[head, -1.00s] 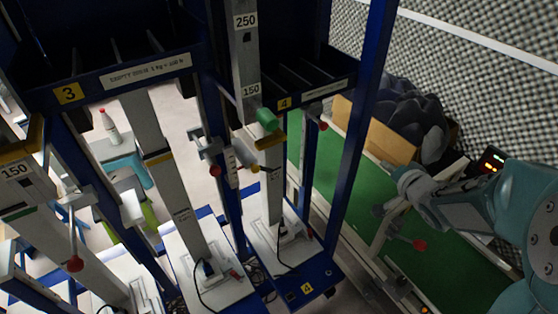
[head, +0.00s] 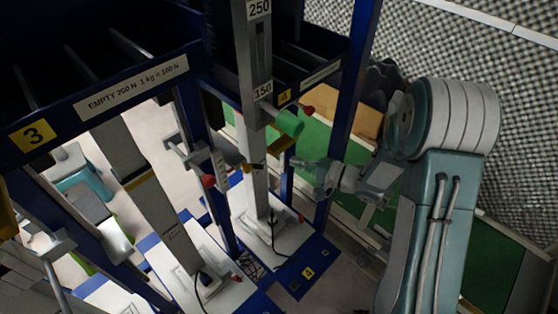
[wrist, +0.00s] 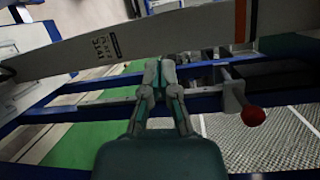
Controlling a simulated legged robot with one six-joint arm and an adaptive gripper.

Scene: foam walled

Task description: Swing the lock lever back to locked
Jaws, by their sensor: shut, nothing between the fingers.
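In the wrist view a short grey lever (wrist: 233,92) with a red ball knob (wrist: 253,116) sticks out from a blue frame bar, right of my gripper. My gripper (wrist: 160,72) has its fingers together, apart from the lever and in front of a pale upright with black print. In the head view my gripper (head: 316,174) is beside the blue post of bay 4. Red knobs show there at bay 4's right (head: 307,110) and left (head: 208,181); I cannot tell which matches the wrist view. Any lock marking is too small to read.
Blue posts (head: 352,85) stand close around my gripper. A cardboard box (head: 368,122) and a green belt (head: 318,140) lie behind. Bay 3 (head: 32,135) is at left.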

